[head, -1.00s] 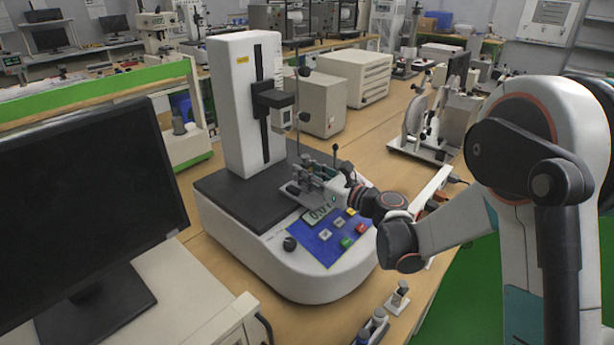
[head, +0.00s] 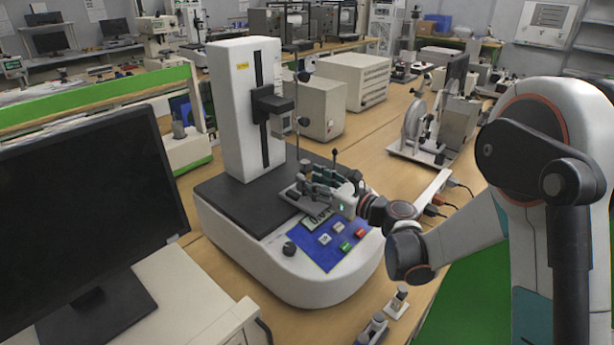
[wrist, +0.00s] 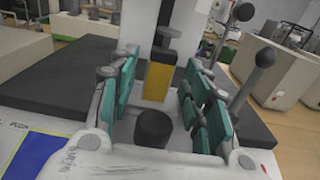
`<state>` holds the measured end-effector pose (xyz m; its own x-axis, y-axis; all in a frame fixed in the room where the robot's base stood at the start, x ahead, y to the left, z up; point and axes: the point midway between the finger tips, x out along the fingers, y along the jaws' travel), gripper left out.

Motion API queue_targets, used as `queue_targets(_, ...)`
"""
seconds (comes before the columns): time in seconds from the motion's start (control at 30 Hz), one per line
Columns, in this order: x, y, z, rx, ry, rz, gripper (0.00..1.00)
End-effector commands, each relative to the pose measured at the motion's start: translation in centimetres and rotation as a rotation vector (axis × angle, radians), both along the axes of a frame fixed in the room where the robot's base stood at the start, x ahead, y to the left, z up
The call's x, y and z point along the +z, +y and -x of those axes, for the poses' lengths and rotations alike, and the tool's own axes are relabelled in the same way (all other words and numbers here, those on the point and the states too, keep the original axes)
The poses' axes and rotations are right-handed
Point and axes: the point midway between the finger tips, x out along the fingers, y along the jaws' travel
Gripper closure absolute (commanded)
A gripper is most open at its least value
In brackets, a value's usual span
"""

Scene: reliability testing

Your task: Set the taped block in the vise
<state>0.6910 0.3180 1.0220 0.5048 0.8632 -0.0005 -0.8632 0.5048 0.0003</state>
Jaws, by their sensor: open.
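The taped block (wrist: 158,82) shows in the wrist view as an upright yellow piece ahead of my gripper. It stands between the two fingers, with clear gaps at its sides; its lower end is hard to make out. My gripper (head: 318,183), with teal finger pads, is open, low over the front of the tester's dark base. It also shows in the wrist view (wrist: 160,85). The vise (head: 291,195) is a grey metal fixture on that base, partly hidden by my fingers. I cannot tell how its jaws hold the block.
The white tester column (head: 238,110) rises behind, its dark head (head: 272,104) above the base. A ball-topped lever (wrist: 266,58) stands close to the right finger. A blue button panel (head: 325,240) lies in front. A monitor (head: 85,210) fills the left.

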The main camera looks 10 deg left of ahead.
Motion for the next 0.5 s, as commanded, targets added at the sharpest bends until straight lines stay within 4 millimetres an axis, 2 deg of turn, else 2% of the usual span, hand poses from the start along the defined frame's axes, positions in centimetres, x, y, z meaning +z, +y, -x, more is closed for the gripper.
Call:
queue_targets(0.2, 0.2, -4.2, 2.3, -0.004, 0.0, 0.0, 0.56)
queue_targets(0.4, 0.2, -7.0, 4.0, -0.002, 0.0, 0.0, 0.56)
queue_targets(0.5, 0.1, -7.8, 4.5, -0.001, 0.0, 0.0, 0.56)
